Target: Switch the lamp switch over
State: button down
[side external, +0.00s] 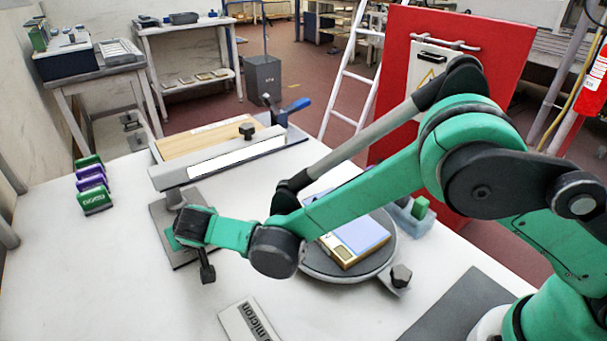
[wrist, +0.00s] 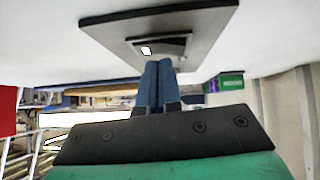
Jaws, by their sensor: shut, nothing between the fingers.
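The lamp switch (wrist: 160,47) is a dark raised rocker block with a small bright white mark, set on a grey square base plate (wrist: 205,22). In the side external view this plate (side external: 167,222) lies flat on the white table, and my wrist hides most of the switch. My gripper (wrist: 158,64) is shut and empty. Its blue-grey fingertips are right at the switch in the wrist view; I cannot tell whether they touch it. A long bar with a bright white strip (side external: 236,157) stands behind the plate.
Several stamps (side external: 92,190) with green and purple tops stand in a row at the left. A round dark platform (side external: 345,270) carries a blue-topped box (side external: 352,238) under my arm. A wooden board (side external: 205,140) lies behind the bar.

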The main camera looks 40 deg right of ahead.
jog(key=shift+r, duration=0.1)
jog(key=shift+r, duration=0.3)
jog(key=r, duration=0.4)
jog(key=shift+s+d, duration=0.25)
jog(key=shift+s, duration=0.15)
jog(key=v, duration=0.8)
jog(key=shift+s+d+r, duration=0.3)
jog(key=shift+d, duration=0.3)
jog(key=s+d+r+g, duration=0.1)
jog(key=d, duration=0.6)
jog(key=s+d+r+g, duration=0.1)
jog(key=s+d+r, duration=0.1)
jog(key=d, duration=0.4)
jog(key=s+d+f, duration=0.2)
jog(key=s+d, duration=0.6)
jog(key=d, duration=0.2)
jog(key=shift+s+d+y, duration=0.15)
jog(key=shift+d+y, duration=0.15)
